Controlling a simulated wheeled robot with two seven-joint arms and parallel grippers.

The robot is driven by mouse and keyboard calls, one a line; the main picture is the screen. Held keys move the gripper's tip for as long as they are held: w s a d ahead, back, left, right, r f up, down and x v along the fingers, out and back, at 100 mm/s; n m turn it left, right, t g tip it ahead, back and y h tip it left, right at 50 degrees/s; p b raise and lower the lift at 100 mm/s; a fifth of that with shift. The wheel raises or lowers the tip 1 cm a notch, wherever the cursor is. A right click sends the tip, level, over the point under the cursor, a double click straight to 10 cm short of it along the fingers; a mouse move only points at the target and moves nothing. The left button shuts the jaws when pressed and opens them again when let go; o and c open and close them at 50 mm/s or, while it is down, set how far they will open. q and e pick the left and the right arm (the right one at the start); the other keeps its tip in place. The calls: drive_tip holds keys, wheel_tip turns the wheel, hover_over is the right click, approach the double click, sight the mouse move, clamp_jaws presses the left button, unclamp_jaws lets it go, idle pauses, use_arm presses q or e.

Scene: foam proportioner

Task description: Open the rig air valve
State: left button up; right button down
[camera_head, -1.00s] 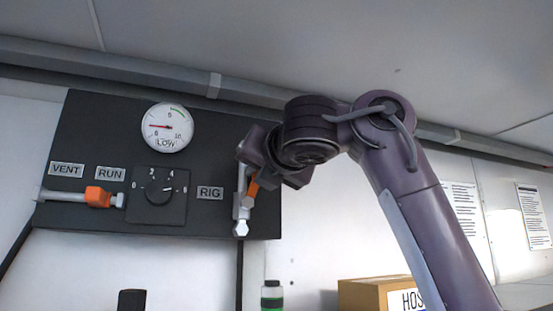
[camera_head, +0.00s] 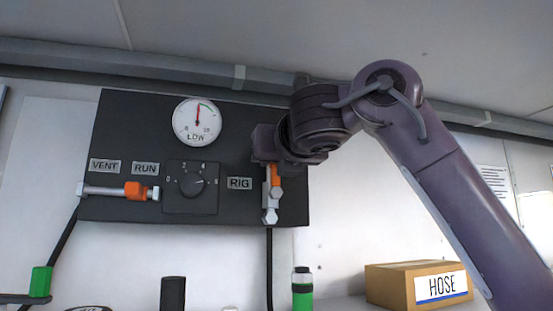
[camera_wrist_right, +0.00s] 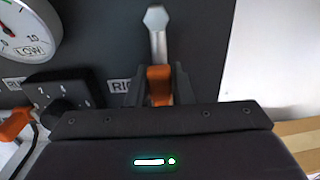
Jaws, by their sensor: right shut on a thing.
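The RIG valve has an orange handle (camera_head: 275,180) on a vertical silver pipe (camera_head: 270,214), right of the RIG label (camera_head: 240,183) on a dark panel. My right gripper (camera_head: 276,166) is at the handle's upper end, partly hidden by the wrist. In the right wrist view the two fingers (camera_wrist_right: 159,88) are shut on the orange handle (camera_wrist_right: 160,78), which looks in line with the silver pipe (camera_wrist_right: 157,30). The LOW gauge (camera_head: 197,122) has its red needle pointing nearly straight up. My left gripper is not in view.
Left of RIG are a dial knob (camera_head: 191,184) and an orange-handled horizontal valve (camera_head: 135,191) under the VENT and RUN labels. Below stand a green bottle (camera_head: 302,290), a dark upright object (camera_head: 173,293) and a HOSE box (camera_head: 390,285). White wall lies right of the panel.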

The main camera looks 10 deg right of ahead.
drive_tip(key=shift+w+f, duration=0.1)
drive_tip(key=shift+f, duration=0.15)
drive_tip(key=c, duration=1.4)
unclamp_jaws()
drive_tip(key=shift+o, duration=0.6)
drive_tip(key=shift+r, duration=0.1)
drive_tip(key=s+b, duration=0.4)
drive_tip(key=s, duration=0.4)
drive_tip(key=shift+d, duration=0.45)
drive_tip(key=shift+w, duration=0.2)
